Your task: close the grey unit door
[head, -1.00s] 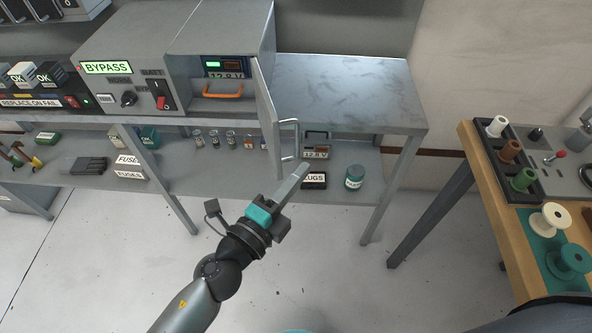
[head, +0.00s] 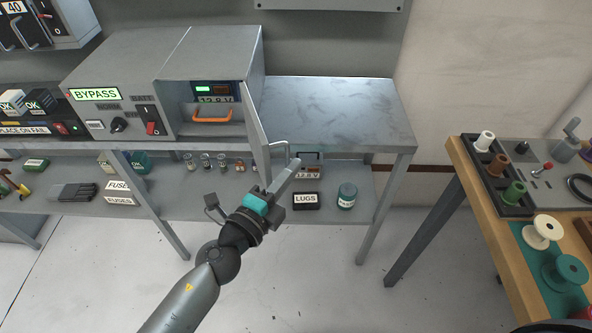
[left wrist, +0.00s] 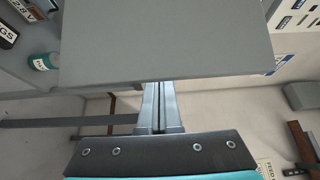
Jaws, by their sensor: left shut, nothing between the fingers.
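The grey unit (head: 212,85) stands on the metal bench with its front open. Its grey door (head: 257,130) is swung out toward me on the right-hand side, with a bar handle (head: 280,147) on its outer face. An orange handle and a lit display show inside the unit. My left gripper (head: 292,168) is shut and empty, close by the door's lower outer edge and handle; I cannot tell whether it touches. In the left wrist view a flat grey panel (left wrist: 165,40), apparently the door, fills the upper middle beyond the shut fingers (left wrist: 160,107). My right gripper is not in view.
The bench top (head: 335,110) right of the unit is clear. The lower shelf holds a LUGS box (head: 305,201), a teal jar (head: 347,195) and jars. A bench leg (head: 387,205) and a wooden table (head: 480,205) with spools stand to the right.

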